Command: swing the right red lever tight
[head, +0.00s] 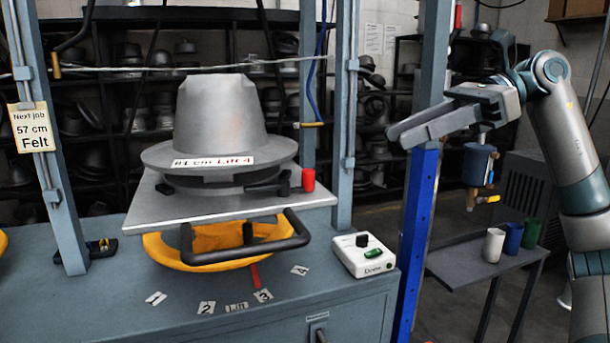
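The red lever end (308,180) stands upright at the right edge of the grey press plate (222,205), beside a black clamp arm (270,185). A grey metal hat block (215,120) with a label on its brim sits on the plate. No second red lever shows clearly on the left side. My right gripper (396,137) is up and to the right of the red lever, in front of the blue post, well apart from the lever. Its two fingers look parted, with nothing between them. My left gripper is not in view.
A yellow hat form (210,245) and a black handle bar (250,255) are under the plate. A white control box (364,254) sits on the bench's right. A side table (480,262) holds cups.

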